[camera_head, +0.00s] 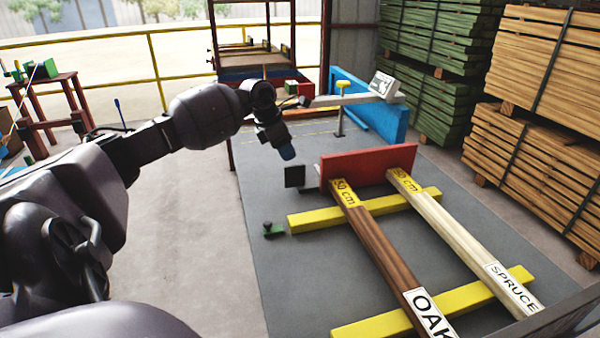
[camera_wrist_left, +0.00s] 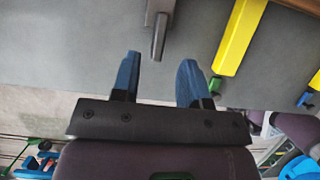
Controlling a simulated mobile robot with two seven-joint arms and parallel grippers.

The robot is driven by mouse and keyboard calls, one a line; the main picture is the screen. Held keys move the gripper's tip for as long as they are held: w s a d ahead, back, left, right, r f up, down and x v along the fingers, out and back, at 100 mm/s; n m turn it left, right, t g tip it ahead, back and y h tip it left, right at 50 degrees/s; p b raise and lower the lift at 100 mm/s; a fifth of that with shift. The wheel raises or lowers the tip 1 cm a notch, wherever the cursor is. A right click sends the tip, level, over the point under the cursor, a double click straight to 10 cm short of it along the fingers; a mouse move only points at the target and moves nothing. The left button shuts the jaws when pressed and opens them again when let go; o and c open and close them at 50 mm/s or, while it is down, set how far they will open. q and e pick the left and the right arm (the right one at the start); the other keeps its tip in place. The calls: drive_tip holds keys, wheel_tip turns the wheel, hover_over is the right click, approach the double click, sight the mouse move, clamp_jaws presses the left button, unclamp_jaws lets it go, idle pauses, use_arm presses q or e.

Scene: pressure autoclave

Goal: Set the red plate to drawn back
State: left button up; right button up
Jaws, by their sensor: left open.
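A black square pad (camera_head: 294,176) with a short grey bar is at the plate's left end. My left gripper (camera_head: 286,153) is above and slightly left of the pad, pointing down, empty. In the left wrist view its two blue fingers (camera_wrist_left: 158,75) are apart, and a grey bar with a dark edge (camera_wrist_left: 159,30) lies beyond the gap between them. My right gripper is not in view.
Two yellow supports (camera_head: 305,220) carry the beams. Timber stacks (camera_head: 530,130) line the right.

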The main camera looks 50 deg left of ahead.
sight(294, 165)
use_arm(q)
drive_tip(key=b+x, duration=0.1)
drive_tip(key=x, duration=0.7)
drive_tip(key=shift+w+f, duration=0.1)
drive_tip(key=shift+f, duration=0.1)
clamp_jaws()
